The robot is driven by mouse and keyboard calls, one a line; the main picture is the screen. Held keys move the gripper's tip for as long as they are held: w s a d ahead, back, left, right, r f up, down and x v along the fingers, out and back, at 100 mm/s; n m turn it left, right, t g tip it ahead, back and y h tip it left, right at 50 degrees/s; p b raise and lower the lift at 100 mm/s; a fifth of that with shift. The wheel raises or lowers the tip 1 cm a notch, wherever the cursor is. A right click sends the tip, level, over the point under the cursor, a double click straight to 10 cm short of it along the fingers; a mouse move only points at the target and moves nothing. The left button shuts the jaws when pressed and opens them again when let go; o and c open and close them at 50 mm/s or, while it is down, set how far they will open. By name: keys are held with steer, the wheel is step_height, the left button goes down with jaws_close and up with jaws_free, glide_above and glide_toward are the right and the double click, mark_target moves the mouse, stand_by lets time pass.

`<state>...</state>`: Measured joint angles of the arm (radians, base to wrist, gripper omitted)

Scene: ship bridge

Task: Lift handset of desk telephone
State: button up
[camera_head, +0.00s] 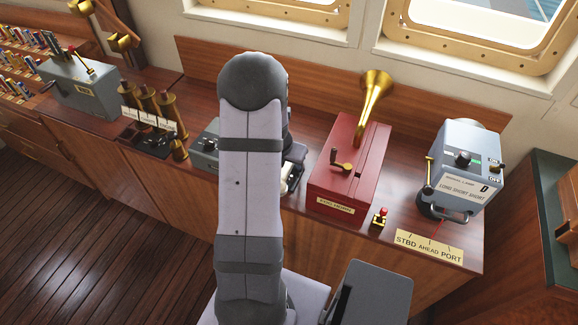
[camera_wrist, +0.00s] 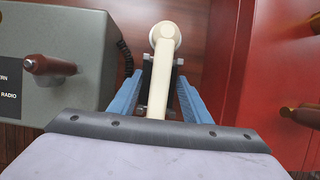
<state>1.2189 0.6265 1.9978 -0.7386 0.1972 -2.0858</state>
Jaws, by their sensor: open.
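The telephone handset (camera_wrist: 163,65) is cream-coloured, with a round end at the top of the wrist view. Its bar runs down between the two blue fingers of my gripper (camera_wrist: 159,82). The fingers are open, one on each side of the bar, with a visible gap on both sides. The handset's near end is hidden under my gripper's body. A dark cradle shows partly beneath the bar. In the head view my arm covers most of the telephone; only a small cream part (camera_head: 289,177) shows at the arm's right edge.
A grey box (camera_wrist: 65,100) with a brown knob stands close on the left, a coiled dark cord beside it. The red fog horn box (camera_head: 350,170) with a brass horn stands close on the right. A signal lamp (camera_head: 467,170) stands farther right on the wooden console.

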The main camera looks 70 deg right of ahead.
steer(key=shift+f, duration=0.15)
stand_by(0.3)
jaws_close()
